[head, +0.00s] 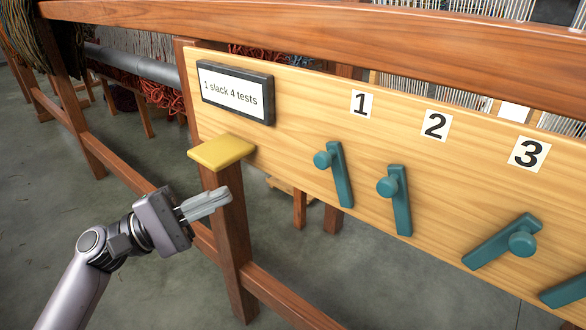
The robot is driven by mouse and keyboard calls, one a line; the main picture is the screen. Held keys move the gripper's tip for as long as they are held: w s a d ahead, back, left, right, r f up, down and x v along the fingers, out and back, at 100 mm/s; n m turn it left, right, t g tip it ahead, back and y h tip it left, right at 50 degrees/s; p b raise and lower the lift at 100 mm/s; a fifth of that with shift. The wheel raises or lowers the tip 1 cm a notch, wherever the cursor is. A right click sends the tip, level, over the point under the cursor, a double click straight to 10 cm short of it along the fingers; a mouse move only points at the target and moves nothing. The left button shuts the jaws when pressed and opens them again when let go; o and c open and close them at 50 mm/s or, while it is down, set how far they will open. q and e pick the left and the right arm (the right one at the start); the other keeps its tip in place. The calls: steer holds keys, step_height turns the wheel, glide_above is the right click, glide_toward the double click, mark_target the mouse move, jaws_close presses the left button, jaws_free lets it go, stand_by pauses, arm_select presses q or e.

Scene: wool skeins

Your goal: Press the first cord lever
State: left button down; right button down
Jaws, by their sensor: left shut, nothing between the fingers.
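A pale wooden board carries teal levers. The lever under label 1 (342,184) stands nearly upright, with a round knob at its upper left. The lever under label 2 (401,211) stands the same way. The lever under label 3 (488,249) lies slanted, its knob towards the right. Another teal lever (567,290) is cut off by the right edge. My left gripper (222,196) is shut and empty, in front of a wooden post below the yellow pad, left of the first lever and apart from it. My right gripper is not in view.
A yellow pad (222,152) tops the wooden post (232,240) at the board's left end. A dark-framed sign (235,92) reads "1 slack 4 tests". A wooden beam (330,40) runs above the board. Grey floor (50,190) shows at the left.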

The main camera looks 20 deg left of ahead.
arm_select(q)
steer(key=p, duration=0.3)
glide_toward(335, 181)
step_height(335, 181, up, 4)
steer(key=w+a, duration=0.2)
steer(key=d, duration=0.1)
steer(key=d+r+p, duration=0.1)
steer(key=d+p, duration=0.1)
steer(key=d, duration=0.1)
steer(key=shift+w+r, duration=0.2)
steer(key=shift+r, duration=0.15)
